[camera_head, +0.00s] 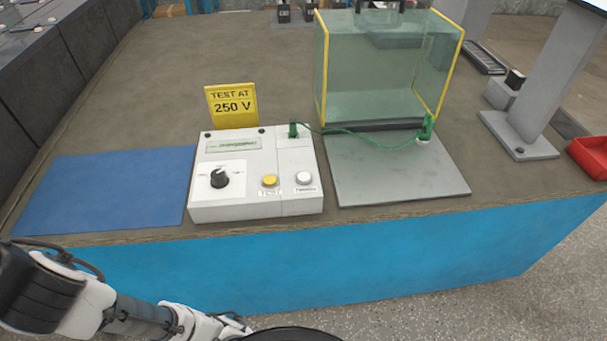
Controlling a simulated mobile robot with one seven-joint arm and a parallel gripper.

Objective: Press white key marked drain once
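The white key (304,178) is a round button on the right part of a white tester box (240,202) near the table's front edge. A small label sits just below it, too small to read for sure. A yellow key (270,181) is to its left, with its own label. My arm shows low at the left, in front of the table and below the tester box. My gripper's fingers are not visible, and nothing of mine touches the keys.
A black dial (219,178) and display (234,145) are on the box. A yellow "TEST AT 250 V" sign (232,107) stands behind. A green cable (370,140) runs to a grey plate (395,180) by a glass enclosure (375,85). A blue mat (105,190) lies left.

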